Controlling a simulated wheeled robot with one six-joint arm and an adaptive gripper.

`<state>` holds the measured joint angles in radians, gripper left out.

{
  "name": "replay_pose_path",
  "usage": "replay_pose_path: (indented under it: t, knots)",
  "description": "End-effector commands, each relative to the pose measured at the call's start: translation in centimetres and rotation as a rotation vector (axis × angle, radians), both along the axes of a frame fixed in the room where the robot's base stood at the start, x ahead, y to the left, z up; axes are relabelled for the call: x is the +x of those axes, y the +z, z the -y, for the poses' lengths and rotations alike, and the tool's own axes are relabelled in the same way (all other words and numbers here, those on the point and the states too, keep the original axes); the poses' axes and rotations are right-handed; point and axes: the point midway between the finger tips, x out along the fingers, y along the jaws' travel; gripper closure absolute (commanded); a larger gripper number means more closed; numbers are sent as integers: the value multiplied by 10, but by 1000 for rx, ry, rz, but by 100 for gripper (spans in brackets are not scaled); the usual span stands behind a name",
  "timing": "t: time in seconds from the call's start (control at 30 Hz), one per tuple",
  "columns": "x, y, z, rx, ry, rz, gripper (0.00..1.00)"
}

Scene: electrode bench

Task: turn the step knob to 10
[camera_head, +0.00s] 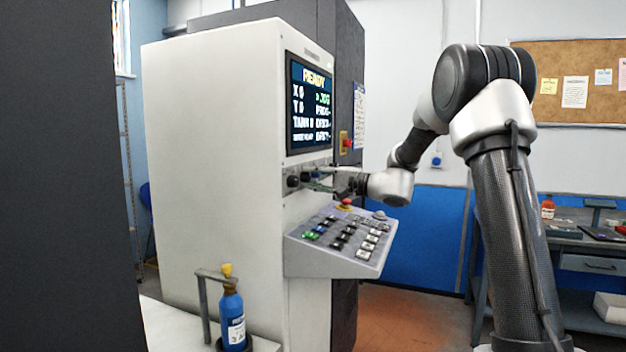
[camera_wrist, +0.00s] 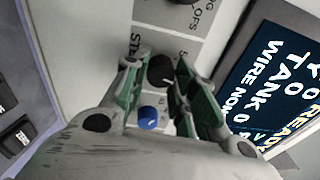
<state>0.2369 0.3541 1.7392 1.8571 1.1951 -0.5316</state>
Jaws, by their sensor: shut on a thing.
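The step knob (camera_wrist: 160,71) is a round black knob on the grey panel strip in the wrist view. A partly covered label beside it starts with "ST", and small scale figures stand around it. A short white mark shows on its lower right side; which figure it points to I cannot tell. My gripper (camera_wrist: 163,76) has its green-lined fingers on both sides of the knob and is shut on it. In the head view my gripper (camera_head: 330,184) is at the knob row under the screen, and it hides the step knob there.
A blue button (camera_wrist: 148,117) lies close to the knob, between the fingers. Another knob (camera_wrist: 184,1) is at the top edge. The screen (camera_head: 310,107) reads "READY". A sloped keypad panel (camera_head: 338,238) with a red button (camera_head: 345,204) juts out below my gripper.

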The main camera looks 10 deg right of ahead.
Motion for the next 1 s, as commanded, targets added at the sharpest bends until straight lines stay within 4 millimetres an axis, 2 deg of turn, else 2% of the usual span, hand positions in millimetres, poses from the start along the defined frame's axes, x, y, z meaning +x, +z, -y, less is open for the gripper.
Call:
replay_pose_path:
  t: [0.4,0.97,1.0]
  knots:
    - [0,-1,0,-126,1,169,97]
    - [0,-2,0,-148,2,199,97]
    - [0,-2,0,-148,2,199,71]
